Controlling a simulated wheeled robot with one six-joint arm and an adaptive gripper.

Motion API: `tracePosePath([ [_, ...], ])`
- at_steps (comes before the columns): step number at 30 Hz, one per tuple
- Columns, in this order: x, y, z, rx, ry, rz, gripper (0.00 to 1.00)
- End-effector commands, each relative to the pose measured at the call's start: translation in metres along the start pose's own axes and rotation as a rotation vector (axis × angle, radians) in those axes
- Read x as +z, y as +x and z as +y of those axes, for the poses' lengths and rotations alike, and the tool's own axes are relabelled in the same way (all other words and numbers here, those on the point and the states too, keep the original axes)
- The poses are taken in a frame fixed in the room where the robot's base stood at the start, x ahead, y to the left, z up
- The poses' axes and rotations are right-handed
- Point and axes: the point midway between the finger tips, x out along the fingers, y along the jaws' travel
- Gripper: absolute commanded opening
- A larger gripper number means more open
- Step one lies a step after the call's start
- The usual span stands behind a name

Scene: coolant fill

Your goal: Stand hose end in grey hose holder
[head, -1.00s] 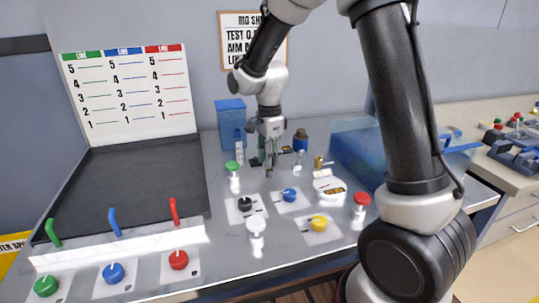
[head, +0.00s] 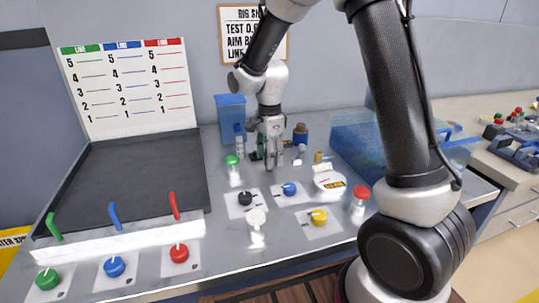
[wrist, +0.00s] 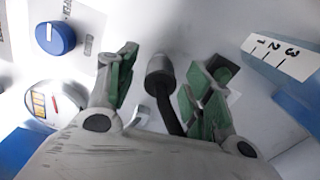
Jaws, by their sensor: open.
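My gripper (head: 269,160) points down near the back of the bench, with its fingers spread. In the wrist view my gripper (wrist: 170,75) is open, with green pads on both fingers. Between the fingers is a dark grey cylindrical end on a black hose, which looks like the hose end (wrist: 159,72). A gap shows on each side of it, and I cannot tell whether it touches a pad. In the head view the hose end is too small or hidden to make out. I cannot clearly identify the grey hose holder in either view.
A blue box (head: 231,112) stands behind my gripper and a brown bottle (head: 300,136) to its right. A green-topped post (head: 233,170), a blue knob (head: 289,189) and a white gauge (head: 328,181) stand nearby. A numbered scale (wrist: 278,52) lies right in the wrist view.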

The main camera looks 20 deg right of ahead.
Motion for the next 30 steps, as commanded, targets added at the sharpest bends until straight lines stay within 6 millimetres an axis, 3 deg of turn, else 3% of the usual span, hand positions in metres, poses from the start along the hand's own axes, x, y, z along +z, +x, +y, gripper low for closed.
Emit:
tracePosePath([
  [5, 0.000, -0.013, -0.001, -0.002, 0.000, 0.000, 0.51],
  [15, 0.000, -0.087, -0.001, -0.005, 0.000, -0.001, 0.51],
  [19, 0.000, -0.107, -0.001, -0.003, 0.000, -0.001, 0.51],
  [30, 0.000, -0.120, 0.000, 0.000, 0.000, 0.000, 0.51],
])
